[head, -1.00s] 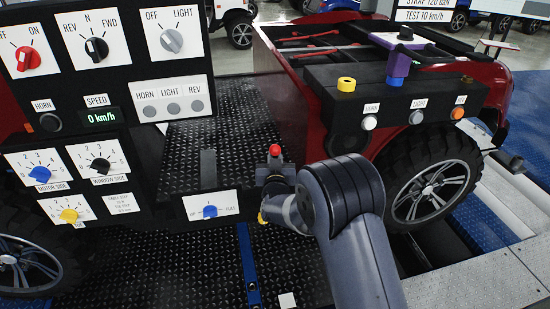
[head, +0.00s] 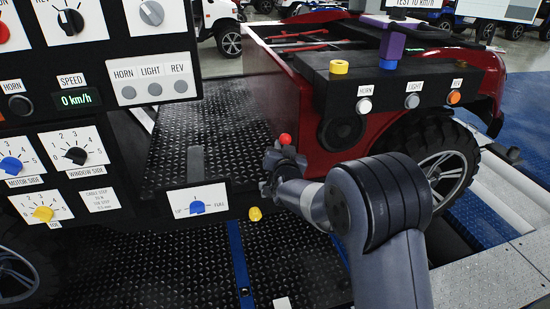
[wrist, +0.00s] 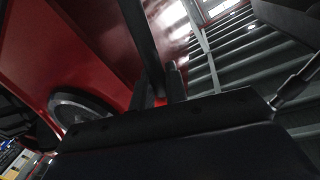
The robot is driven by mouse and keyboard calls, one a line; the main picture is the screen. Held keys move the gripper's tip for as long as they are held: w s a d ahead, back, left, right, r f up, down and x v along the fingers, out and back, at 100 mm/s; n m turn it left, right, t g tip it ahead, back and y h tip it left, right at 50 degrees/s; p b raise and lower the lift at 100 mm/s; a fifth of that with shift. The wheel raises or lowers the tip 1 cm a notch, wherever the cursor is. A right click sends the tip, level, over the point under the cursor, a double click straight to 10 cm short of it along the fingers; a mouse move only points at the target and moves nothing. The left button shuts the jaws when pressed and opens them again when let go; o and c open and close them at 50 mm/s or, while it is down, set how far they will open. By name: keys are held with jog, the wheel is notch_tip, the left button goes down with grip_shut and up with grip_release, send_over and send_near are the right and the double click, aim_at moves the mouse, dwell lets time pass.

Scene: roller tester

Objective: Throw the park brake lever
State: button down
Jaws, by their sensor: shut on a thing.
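The red knob (head: 285,138) of the park brake lever stands up beside the red car's side wall in the head view. My gripper (head: 279,158) is around the lever just below this knob and is shut on it. Most of the lever's shaft is hidden by the gripper and arm. In the wrist view my gripper (wrist: 158,88) shows its dark fingers, with a small bit of red (wrist: 160,102) between them. A dark bar runs up from there.
A black control panel (head: 140,170) with dials and a speed display reading 0 km/h stands at the left. The red car (head: 300,95) with its black dash is at the right. A yellow knob (head: 255,213) is low beside my arm. Treadplate floor (head: 215,130) lies between.

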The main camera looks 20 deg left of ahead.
jog(key=shift+w+d+f+b, duration=0.3)
jog(key=shift+d+b, duration=0.15)
jog(key=shift+b, duration=0.15)
jog(key=shift+w+d+f+b, duration=0.15)
jog(key=shift+w+d+b, duration=0.1)
jog(key=shift+d+b, duration=0.25)
jog(key=c, duration=1.5)
grip_release()
jog(key=b+v, duration=0.1)
jog(key=v, duration=0.9)
jog(key=shift+s+b, duration=0.3)
jog(key=shift+s, duration=0.05)
jog(key=shift+d, duration=0.1)
